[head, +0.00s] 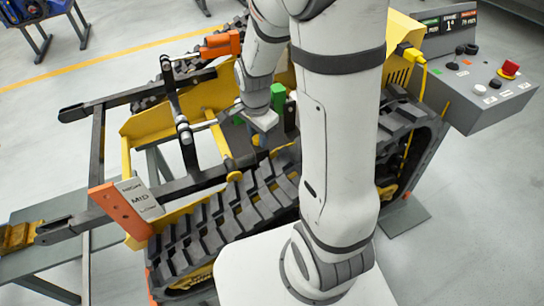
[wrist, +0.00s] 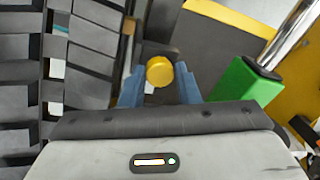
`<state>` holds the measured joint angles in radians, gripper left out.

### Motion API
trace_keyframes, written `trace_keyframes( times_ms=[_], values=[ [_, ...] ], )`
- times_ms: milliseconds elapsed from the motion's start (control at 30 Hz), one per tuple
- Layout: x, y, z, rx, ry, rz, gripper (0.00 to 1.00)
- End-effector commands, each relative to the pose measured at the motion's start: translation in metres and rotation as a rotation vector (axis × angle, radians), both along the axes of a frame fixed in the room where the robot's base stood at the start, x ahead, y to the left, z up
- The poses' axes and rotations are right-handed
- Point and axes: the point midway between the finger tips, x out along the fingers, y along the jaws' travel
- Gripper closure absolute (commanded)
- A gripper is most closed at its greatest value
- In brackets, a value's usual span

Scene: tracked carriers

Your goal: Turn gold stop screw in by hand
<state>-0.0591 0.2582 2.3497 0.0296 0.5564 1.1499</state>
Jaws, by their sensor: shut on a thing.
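The gold stop screw (wrist: 159,71) shows in the wrist view as a round yellow-gold head between the two blue fingers of my gripper (wrist: 159,86). The fingers are closed on it from left and right. In the head view my gripper reaches down into the middle of the yellow tracked carrier (head: 216,97). How deep the screw sits is hidden by my gripper.
A green block (wrist: 243,82) with a metal rod stands close to the right of my gripper. Black track links (wrist: 80,60) run along the left.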

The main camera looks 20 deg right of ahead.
Motion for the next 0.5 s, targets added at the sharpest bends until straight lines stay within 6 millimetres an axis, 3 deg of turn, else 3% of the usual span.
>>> trace_keyframes(
  times_ms=[300, 500],
  values=[
    [0.0063, 0.0016, 0.0014, 0.055, -0.012, -0.376, 0.88],
    [0.0064, 0.0012, 0.0018, 0.061, -0.012, -0.425, 0.88]
  ],
)
